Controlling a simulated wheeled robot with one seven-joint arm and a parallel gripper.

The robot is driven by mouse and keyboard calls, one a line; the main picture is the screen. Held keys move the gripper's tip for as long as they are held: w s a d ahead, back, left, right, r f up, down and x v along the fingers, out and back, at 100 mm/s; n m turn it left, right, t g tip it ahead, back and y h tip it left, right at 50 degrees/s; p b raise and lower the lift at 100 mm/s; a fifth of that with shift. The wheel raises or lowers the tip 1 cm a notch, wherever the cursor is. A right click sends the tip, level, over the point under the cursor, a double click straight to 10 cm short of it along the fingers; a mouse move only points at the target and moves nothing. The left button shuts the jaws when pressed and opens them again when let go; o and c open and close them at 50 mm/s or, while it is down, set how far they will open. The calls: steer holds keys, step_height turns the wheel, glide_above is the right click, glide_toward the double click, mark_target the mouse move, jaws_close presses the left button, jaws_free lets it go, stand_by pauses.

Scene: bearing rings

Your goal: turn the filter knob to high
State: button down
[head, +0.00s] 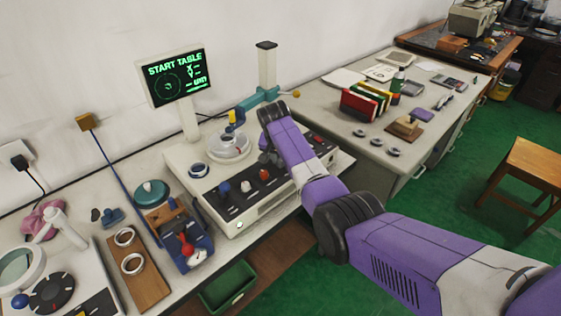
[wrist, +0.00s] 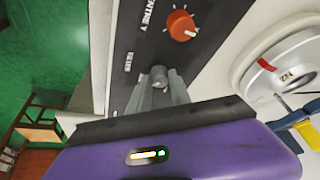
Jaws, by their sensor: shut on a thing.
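The filter knob (wrist: 159,74) is a small grey knob on a black control panel (wrist: 135,40), beside a label that reads "FILTER". My gripper (wrist: 160,88) is shut on it, with one grey finger on each side. In the head view my gripper (head: 271,158) is down at the machine's front panel (head: 240,197), and the arm hides the filter knob there. The knob's scale marks and pointer are too small or covered to read.
An orange knob (wrist: 181,25) labelled "CENTRE Y" sits close to the filter knob; a blue knob (head: 223,187) is farther left. A round turntable (head: 230,146) stands behind the panel. A screen (head: 177,74) reads "START TABLE".

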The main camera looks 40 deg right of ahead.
mark_target(277, 172)
steer(key=shift+w+m, duration=0.1)
steer(key=shift+m, duration=0.5)
steer(key=shift+a, duration=0.1)
steer(key=c, duration=1.2)
jaws_free()
steer(key=shift+b+v, duration=0.5)
steer(key=shift+v, duration=3.4)
steer(key=shift+w, duration=0.2)
